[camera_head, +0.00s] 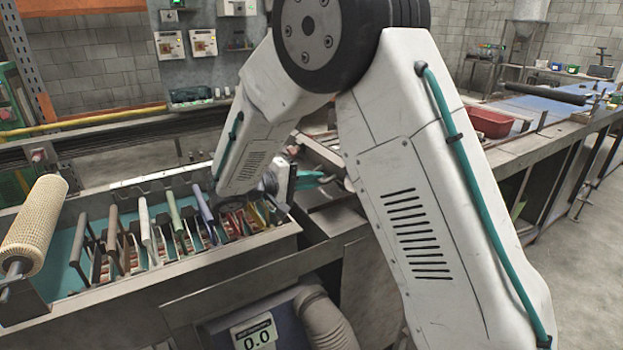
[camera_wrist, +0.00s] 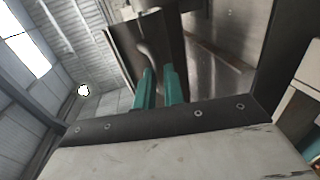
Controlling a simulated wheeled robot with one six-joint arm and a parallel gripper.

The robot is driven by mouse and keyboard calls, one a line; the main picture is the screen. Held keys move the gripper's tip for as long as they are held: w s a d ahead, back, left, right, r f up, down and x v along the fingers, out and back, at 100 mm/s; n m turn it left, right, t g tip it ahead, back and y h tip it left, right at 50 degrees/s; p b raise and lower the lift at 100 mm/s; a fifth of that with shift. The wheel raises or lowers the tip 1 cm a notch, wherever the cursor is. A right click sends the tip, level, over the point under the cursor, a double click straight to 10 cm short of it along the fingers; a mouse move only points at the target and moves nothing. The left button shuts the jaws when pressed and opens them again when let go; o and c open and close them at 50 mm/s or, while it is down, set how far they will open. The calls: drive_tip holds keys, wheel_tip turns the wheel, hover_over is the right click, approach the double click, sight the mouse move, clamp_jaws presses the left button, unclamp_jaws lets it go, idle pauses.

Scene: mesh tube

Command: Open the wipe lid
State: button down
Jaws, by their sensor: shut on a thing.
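In the wrist view, the two teal fingers of my gripper (camera_wrist: 159,69) are closed on a thin, curved grey handle (camera_wrist: 150,57). The handle is on a dark flat panel (camera_wrist: 122,39), which looks like the wipe lid. The panel appears tilted in this view, but its exact angle is unclear. In the head view, my gripper (camera_head: 314,181) is partly hidden behind my arm, over the metal box section at the right end of the long trough. The lid itself is mostly hidden there.
The trough (camera_head: 180,283) on the left holds several coloured upright pieces. A mesh roll (camera_head: 35,226) stands at its left end. A red bin (camera_head: 488,123) sits on the workbench at right. A ribbed hose (camera_head: 325,322) and a 0.0 display (camera_head: 256,337) are below.

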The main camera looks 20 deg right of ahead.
drive_tip(key=shift+s+f, duration=0.2)
drive_tip(key=shift+f, duration=0.45)
drive_tip(key=c, duration=1.5)
unclamp_jaws()
drive_tip(key=shift+w, duration=0.1)
drive_tip(key=shift+r, duration=0.15)
drive_tip(key=v, duration=0.8)
drive_tip(key=shift+w, duration=0.1)
drive_tip(key=shift+n, duration=0.3)
